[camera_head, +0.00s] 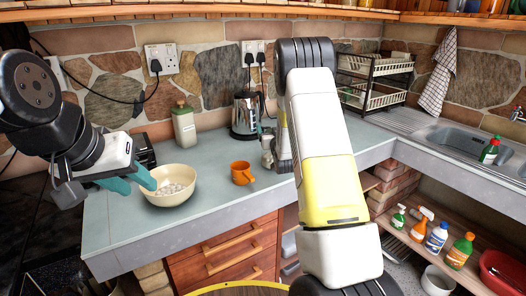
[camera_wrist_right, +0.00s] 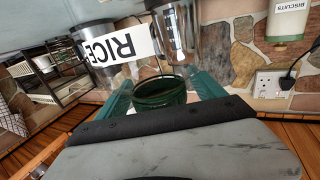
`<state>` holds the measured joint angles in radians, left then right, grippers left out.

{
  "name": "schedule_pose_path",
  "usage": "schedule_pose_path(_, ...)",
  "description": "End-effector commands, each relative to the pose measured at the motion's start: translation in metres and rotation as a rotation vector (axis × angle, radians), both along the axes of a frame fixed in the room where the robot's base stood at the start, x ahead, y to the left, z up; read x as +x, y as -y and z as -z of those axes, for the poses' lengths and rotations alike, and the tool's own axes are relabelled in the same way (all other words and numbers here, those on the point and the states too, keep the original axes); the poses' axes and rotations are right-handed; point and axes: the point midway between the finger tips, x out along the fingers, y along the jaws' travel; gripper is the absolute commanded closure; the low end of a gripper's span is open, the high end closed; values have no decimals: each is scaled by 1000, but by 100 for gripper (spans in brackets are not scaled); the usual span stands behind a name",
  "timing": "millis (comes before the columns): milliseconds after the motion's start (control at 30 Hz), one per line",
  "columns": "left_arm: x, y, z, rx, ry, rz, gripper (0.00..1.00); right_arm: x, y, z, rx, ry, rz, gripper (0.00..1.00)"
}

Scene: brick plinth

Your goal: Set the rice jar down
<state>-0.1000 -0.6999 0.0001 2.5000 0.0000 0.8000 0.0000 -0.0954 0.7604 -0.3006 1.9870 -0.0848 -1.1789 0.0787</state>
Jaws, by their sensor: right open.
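The rice jar shows in the right wrist view, which is upside down, by its white RICE label (camera_wrist_right: 122,46). A round dark green thing (camera_wrist_right: 160,93), which looks like a jar lid, lies between the teal fingers of my right gripper (camera_wrist_right: 162,90). The fingers are apart, and I cannot tell whether they touch it. In the head view my right arm hides this gripper and most of the jar. My left gripper (camera_head: 140,185) has its teal fingers at the left rim of a cream bowl (camera_head: 172,199) with white pieces inside. Whether it grips the rim is unclear.
An orange mug (camera_head: 242,173), a steel kettle (camera_head: 245,118) and a biscuits jar (camera_head: 184,128) stand on the counter (camera_head: 215,208). A dish rack (camera_head: 376,72) and sink (camera_head: 455,141) are to the right. The counter is clear in front of the mug.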

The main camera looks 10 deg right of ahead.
Motion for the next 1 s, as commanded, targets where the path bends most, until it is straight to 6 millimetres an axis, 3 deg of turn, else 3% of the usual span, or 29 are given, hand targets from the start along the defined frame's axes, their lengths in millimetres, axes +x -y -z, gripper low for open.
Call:
schedule_pose_path(133,0,0,0,0,0,0,63,0,0,0,0,0,0,23)
schedule_pose_path(533,0,0,0,0,0,0,63,-1,0,0,0,0,0,100)
schedule_pose_path(1000,0,0,0,0,0,0,63,0,0,-6,1,4,0,100)
